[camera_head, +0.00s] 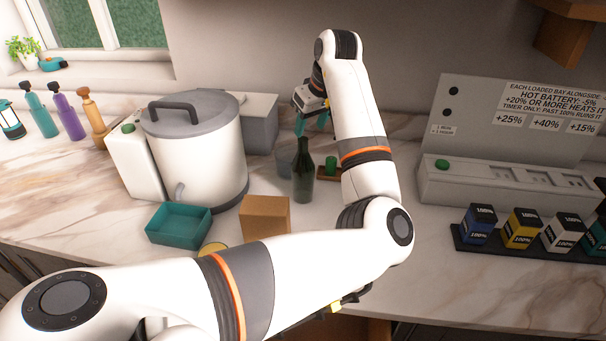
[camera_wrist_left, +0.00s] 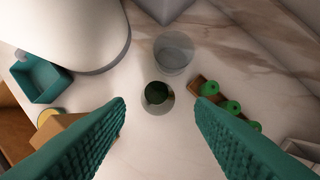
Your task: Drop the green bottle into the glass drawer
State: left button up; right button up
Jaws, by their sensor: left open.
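The green bottle (camera_head: 302,172) stands upright on the marble counter, dark green with a narrow neck. In the left wrist view the bottle (camera_wrist_left: 157,97) shows from above, between and beyond the fingers. My left gripper (camera_head: 311,122) is above the bottle, pointing down. Its teal fingers (camera_wrist_left: 160,130) are wide apart with nothing between the tips. I cannot make out a glass drawer; my left arm covers much of the counter's front edge. My right gripper is not clearly in view.
A clear glass (camera_wrist_left: 173,53) stands close behind the bottle. A wooden strip with green knobs (camera_wrist_left: 232,107) lies to its right. A big white pot (camera_head: 195,145), teal tray (camera_head: 178,224) and brown box (camera_head: 264,216) are to the left. Battery blocks (camera_head: 521,228) stand at right.

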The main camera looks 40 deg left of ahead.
aim_at(303, 139)
pick_arm(q)
jog(key=shift+a+f, duration=0.3)
jog(key=shift+f, duration=0.35)
jog(key=p+x, duration=0.2)
jog(key=x, duration=0.3)
jog(key=shift+a+f, duration=0.15)
jog(key=shift+a, duration=0.05)
grip_shut()
